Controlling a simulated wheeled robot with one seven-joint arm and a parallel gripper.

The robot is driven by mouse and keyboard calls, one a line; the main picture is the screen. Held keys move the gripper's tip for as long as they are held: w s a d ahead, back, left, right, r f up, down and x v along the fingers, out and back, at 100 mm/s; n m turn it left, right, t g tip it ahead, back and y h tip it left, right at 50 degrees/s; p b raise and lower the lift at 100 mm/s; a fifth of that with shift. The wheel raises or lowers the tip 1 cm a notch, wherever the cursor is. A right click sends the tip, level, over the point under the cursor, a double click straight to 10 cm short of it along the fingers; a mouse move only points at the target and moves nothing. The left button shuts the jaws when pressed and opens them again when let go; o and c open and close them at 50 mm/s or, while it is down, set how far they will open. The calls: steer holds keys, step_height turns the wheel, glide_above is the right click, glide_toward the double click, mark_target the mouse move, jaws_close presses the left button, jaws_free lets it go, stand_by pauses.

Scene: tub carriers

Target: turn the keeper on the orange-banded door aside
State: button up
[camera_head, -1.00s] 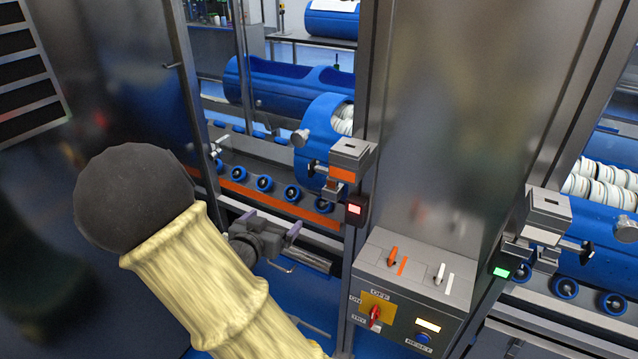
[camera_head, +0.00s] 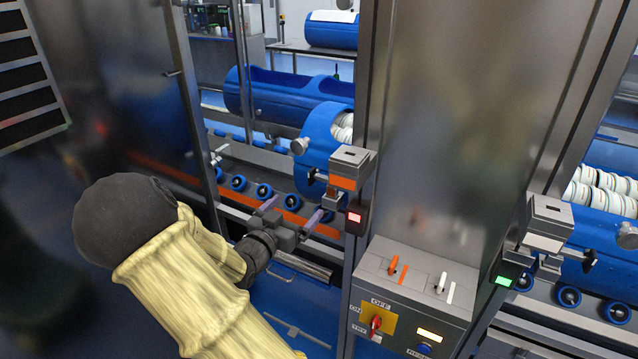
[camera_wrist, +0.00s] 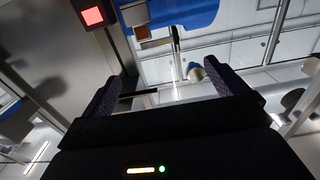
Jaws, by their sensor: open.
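The orange-banded door's latch block (camera_head: 350,160) is a grey metal block with an orange band, on the post right of the left opening.
A red-lit indicator (camera_head: 354,218) sits below the block. A blue tub (camera_head: 322,125) with white discs lies behind it on rollers. A control box (camera_head: 410,290) with orange and white levers stands below right. A second, white-banded latch (camera_head: 547,215) with a green light is at right.

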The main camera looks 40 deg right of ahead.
mark_target(322, 180)
steer(key=p+x, duration=0.1)
steer(key=x, duration=1.2)
steer(key=shift+p, duration=0.3)
steer(key=shift+a, duration=0.1)
steer(key=c, duration=1.4)
